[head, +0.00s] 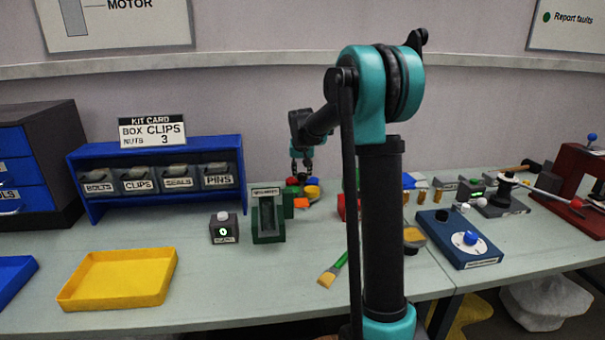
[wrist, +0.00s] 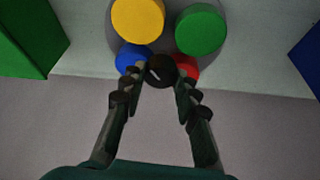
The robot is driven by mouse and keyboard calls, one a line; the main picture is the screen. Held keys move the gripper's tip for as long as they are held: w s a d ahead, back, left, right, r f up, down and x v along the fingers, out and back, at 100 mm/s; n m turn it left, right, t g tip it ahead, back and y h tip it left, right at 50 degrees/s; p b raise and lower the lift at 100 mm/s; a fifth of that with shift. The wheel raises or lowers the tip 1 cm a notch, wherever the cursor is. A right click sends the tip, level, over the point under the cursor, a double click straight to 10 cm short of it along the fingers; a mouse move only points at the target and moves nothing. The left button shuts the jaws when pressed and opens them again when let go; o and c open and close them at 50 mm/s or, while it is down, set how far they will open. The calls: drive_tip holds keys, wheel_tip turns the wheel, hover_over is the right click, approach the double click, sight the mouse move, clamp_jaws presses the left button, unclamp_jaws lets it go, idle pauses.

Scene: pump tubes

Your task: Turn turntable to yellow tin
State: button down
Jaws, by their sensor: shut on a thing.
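The turntable (wrist: 168,38) is a grey disc carrying a yellow tin (wrist: 138,20), a green tin (wrist: 201,29), a blue tin (wrist: 130,58) and a red tin (wrist: 186,66). A dark round knob (wrist: 160,69) stands among the tins. My gripper (wrist: 161,76) has its fingers closed on this knob, with the blue and red tins beside the fingertips. In the head view my gripper (head: 301,168) is low over the tins, and the yellow tin (head: 312,192) is on their near right side. The disc is mostly hidden there.
A green holder (head: 268,222) stands left of the turntable, with a small grey box (head: 224,229) beside it. A blue rack of labelled bins (head: 155,205) is farther left. A yellow tray (head: 118,279) lies in front. My arm hides part of the bench.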

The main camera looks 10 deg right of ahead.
drive_tip(key=m+h, duration=0.1)
drive_tip(key=m, duration=0.2)
drive_tip(key=shift+a+m+g, duration=0.1)
drive_tip(key=shift+m+g, duration=0.2)
drive_tip(key=shift+w+m+g+h, duration=0.1)
drive_tip(key=shift+m+g+h, duration=0.4)
drive_tip(key=shift+m, duration=1.2)
drive_tip(key=c, duration=1.1)
unclamp_jaws()
drive_tip(key=shift+c, duration=0.2)
drive_tip(key=v, duration=1.2)
drive_tip(key=shift+a, duration=0.25)
drive_tip(key=shift+f, duration=0.1)
